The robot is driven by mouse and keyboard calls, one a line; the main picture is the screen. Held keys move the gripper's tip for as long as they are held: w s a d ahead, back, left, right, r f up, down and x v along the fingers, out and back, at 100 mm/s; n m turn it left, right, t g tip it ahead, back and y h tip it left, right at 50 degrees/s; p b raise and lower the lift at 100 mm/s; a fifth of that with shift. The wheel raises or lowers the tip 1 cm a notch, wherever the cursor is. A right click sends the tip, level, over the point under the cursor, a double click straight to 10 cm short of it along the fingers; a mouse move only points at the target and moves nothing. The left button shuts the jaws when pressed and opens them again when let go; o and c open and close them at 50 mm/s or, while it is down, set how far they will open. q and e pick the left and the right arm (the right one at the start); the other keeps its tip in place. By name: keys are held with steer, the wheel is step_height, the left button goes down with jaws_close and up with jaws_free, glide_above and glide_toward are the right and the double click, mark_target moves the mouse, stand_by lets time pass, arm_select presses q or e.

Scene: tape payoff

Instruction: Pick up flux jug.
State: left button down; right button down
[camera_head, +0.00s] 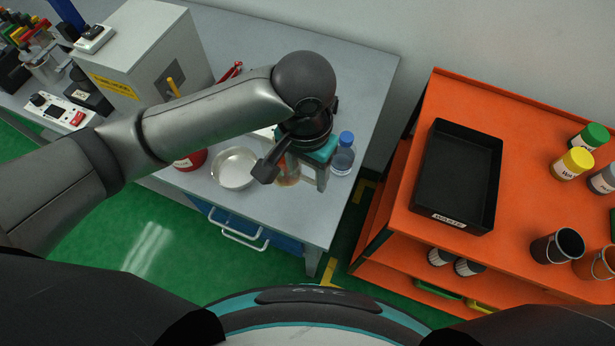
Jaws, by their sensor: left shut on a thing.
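My left arm comes in from the left, and its gripper (292,174) hangs over the right part of the grey bench. It is shut on an amber, partly see-through vessel (288,178), which seems to be the flux jug. The gripper and wrist hide most of the vessel, and no label on it can be read. Whether its base touches the bench cannot be told. My right gripper is not in view.
A blue-capped bottle (343,155) stands just right of the gripper, and a round metal bowl (236,168) stands to its left. A red container (191,160) is partly behind my arm. An orange cart (399,190) at right bears a black waste tray (489,190).

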arm_select(q)
steer(key=shift+r+p, duration=0.5)
steer(key=shift+r, duration=2.4)
stand_by(1.0)
